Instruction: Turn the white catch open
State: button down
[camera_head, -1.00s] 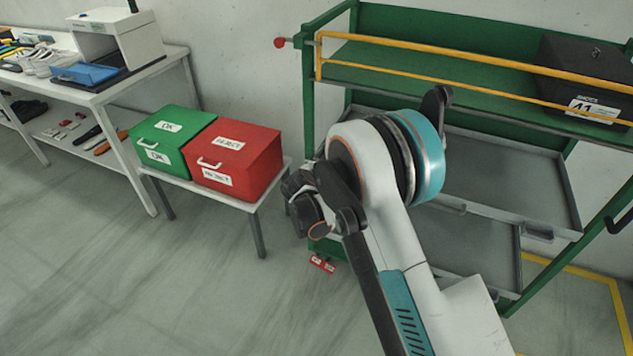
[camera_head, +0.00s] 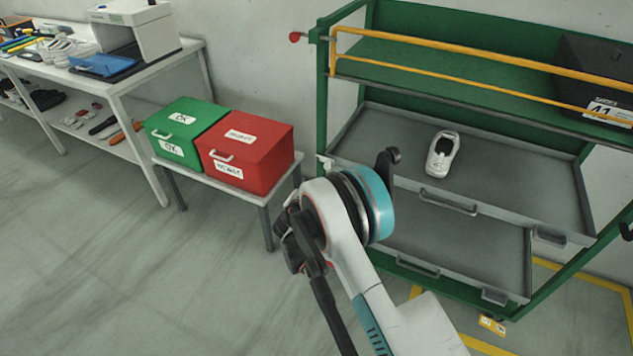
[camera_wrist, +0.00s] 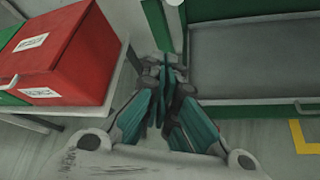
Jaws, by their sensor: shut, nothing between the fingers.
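The green rack (camera_head: 323,100) has a small white piece, likely the white catch (camera_head: 326,163), on its left front post at the upper drawer's height. In the wrist view a white piece (camera_wrist: 174,3) shows at the top edge on the green post. My gripper (camera_wrist: 166,72) is shut and empty, its teal fingers together below that piece and apart from it in the picture. In the head view my arm hides the fingertips and the lower part of the post.
The red box (camera_head: 245,155) and green box (camera_head: 185,130) stand on a small table just left of the rack. A white shoe (camera_head: 442,154) lies in the upper grey drawer (camera_head: 510,195). A yellow bar (camera_head: 480,62) crosses the top shelf. Floor at front left is clear.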

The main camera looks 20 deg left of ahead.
aim_at(323, 162)
jog(key=b+x, duration=0.4)
jog(key=x, duration=0.6)
jog(key=shift+w+d+r+b, duration=0.1)
jog(key=shift+d+r, duration=0.2)
jog(key=shift+r, duration=0.3)
jog(key=shift+s+d+r+b, duration=0.15)
jog(key=shift+d+r, duration=0.2)
jog(key=shift+r, duration=0.25)
jog(key=shift+w+d+r+b, duration=0.15)
jog(key=shift+d+r, duration=0.15)
jog(key=shift+r, duration=0.3)
jog(key=shift+d+r, duration=0.1)
jog(key=shift+d, duration=0.1)
